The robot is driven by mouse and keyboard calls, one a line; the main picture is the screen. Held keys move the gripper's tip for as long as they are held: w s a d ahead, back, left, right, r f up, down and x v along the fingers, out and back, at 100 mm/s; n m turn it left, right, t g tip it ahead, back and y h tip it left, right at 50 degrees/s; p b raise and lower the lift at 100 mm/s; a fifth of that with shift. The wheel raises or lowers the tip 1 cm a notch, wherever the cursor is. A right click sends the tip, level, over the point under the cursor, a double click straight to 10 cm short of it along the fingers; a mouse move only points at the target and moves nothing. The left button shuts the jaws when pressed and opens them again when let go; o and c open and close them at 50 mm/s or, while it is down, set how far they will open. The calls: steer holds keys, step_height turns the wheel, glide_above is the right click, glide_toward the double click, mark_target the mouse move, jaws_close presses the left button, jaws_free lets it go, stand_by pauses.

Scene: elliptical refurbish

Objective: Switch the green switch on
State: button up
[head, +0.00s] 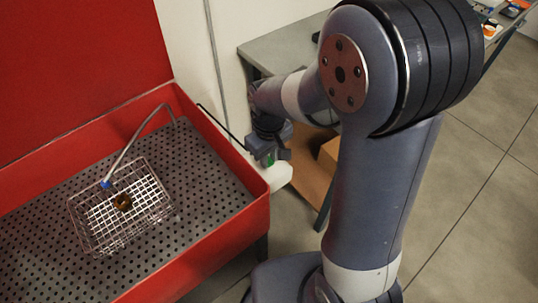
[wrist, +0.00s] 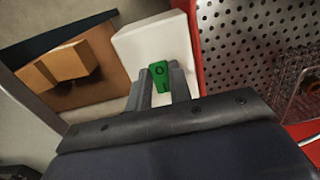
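The green switch (wrist: 160,72) sits on a white box (wrist: 150,42) beside the red basin in the wrist view. My gripper (wrist: 158,88) is at the switch, one finger on each side of it. The fingers are apart; the right one lies very close to the switch, and I cannot tell whether they touch it. In the head view my gripper (head: 268,157) is just above the white box (head: 282,177), with only a sliver of green showing. The lower part of the switch is partly hidden, and its on or off position is unclear.
The red basin (head: 262,215) has a perforated grey floor (head: 40,235). In it is a wire basket (head: 85,232) with a brownish ring-like part (head: 123,202), beside a hose (head: 130,143). A grey table (head: 285,48) stands behind my arm, with cardboard boxes (wrist: 85,58) on a lower shelf.

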jaws_close()
steer(key=shift+r, duration=0.1)
steer(key=shift+w+a+r+g+h+p, duration=0.15)
steer(key=shift+g+h+p, duration=0.35)
steer(key=shift+p, duration=0.65)
steer(key=shift+w+a+g+h+p, duration=0.1)
steer(key=shift+w+g+h+p, duration=0.15)
steer(key=shift+g+h+p, duration=0.5)
steer(key=shift+y, duration=0.25)
steer(key=o, duration=0.5)
jaws_free()
steer(key=shift+o, duration=0.2)
